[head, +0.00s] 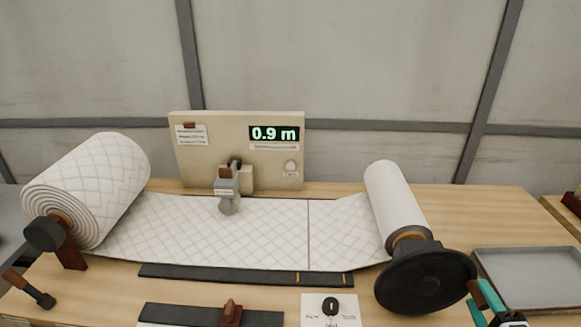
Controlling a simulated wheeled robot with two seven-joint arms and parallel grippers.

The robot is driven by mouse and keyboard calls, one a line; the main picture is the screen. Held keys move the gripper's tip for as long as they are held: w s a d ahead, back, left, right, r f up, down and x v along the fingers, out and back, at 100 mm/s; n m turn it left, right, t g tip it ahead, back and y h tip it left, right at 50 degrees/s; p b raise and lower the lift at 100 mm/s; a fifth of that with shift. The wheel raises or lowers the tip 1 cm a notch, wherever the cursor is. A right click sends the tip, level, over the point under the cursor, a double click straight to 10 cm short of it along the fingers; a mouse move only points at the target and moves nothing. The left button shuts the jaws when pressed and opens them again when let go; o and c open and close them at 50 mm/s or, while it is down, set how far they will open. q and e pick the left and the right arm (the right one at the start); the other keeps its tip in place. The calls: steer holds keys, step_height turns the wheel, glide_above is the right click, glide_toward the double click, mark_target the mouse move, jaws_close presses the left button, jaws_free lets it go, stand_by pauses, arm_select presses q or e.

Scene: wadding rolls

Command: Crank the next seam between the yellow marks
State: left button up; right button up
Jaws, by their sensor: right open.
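A quilted white wadding web (220,235) runs flat from the large left roll (95,185) to the narrower right roll (397,200). One dark seam (308,235) crosses the web. Its near end lies between the two yellow marks (297,278) on the dark strip (215,274), closer to the left mark. My right gripper (476,295) is open and empty at the lower right, beside the disc. My left gripper is not in view.
A beige panel (235,150) with a display (274,133) reading 0.9 m stands behind the web. A grey device (228,188) stands over the web. A black knob (330,306) sits on a white card in front. A grey tray (535,275) lies right.

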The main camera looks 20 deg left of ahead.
steer(key=v, duration=1)
stand_by(0.6)
steer(key=s+d+f+m+g+h, duration=0.2)
steer(key=d+f+m, duration=0.15)
steer(key=f, duration=0.75)
steer(key=s+d+f+m+g+h, duration=0.2)
steer(key=s+f+m+g, duration=0.15)
steer(key=f, duration=0.75)
steer(key=s+d+f+m+g+h, duration=0.15)
steer(key=f+m, duration=0.25)
steer(key=f, duration=0.7)
steer(key=s+a+f+m+g+h, duration=0.1)
steer(key=s+f+m+g, duration=0.35)
steer(key=s+f, duration=0.95)
steer(key=s+a+f+m+g, duration=0.2)
steer(key=s+f, duration=0.1)
steer(key=s, duration=0.5)
steer(key=s+a+f+m+g, duration=0.2)
steer(key=s+a+f, duration=0.1)
steer(key=s, duration=0.6)
steer(key=shift+a+f, duration=0.3)
steer(key=shift+f, duration=0.3)
steer(key=shift+g, duration=0.25)
steer(key=shift+c, duration=0.2)
